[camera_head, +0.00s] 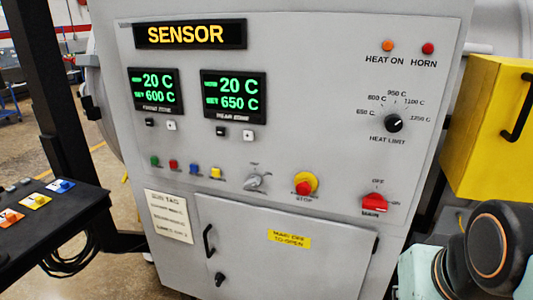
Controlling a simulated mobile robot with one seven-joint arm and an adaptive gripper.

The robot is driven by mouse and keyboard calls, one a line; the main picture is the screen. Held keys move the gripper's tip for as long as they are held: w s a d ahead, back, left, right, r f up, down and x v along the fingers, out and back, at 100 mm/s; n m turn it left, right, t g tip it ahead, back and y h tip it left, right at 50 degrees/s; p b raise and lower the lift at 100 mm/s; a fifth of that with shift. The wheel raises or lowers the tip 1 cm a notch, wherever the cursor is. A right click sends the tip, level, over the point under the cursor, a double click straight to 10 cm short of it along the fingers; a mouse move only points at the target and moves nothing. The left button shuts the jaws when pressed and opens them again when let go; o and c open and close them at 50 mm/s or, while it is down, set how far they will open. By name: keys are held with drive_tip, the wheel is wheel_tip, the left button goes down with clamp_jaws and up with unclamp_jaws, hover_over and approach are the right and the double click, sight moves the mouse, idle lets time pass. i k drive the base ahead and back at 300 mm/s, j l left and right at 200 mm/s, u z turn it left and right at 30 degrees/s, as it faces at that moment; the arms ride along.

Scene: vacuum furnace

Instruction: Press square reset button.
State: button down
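The grey furnace control panel (300,130) fills the middle of the view. A row of small buttons sits on its lower left: green (155,161), red (173,164), blue (194,169) and a squarish yellow one (215,172). Their labels are too small to read. Small square black and white buttons sit under the two temperature displays, such as the white one (248,135). I cannot tell which button is the reset. My gripper is not in view; only a link of my arm shows at the lower right.
A grey selector, red-and-yellow stop button (304,184), red main switch (374,203) and black heat-limit knob (393,123) protrude from the panel. A yellow box (490,130) stands right. A black console (45,215) with coloured square buttons and a dark post stand left.

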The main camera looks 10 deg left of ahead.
sight(194, 168)
drive_tip(key=j+z, duration=0.1)
drive_tip(key=j, duration=2.1)
drive_tip(key=k+j+z, duration=0.15)
drive_tip(key=k, duration=0.15)
drive_tip(key=i+l+u, duration=0.15)
drive_tip(key=i, duration=0.15)
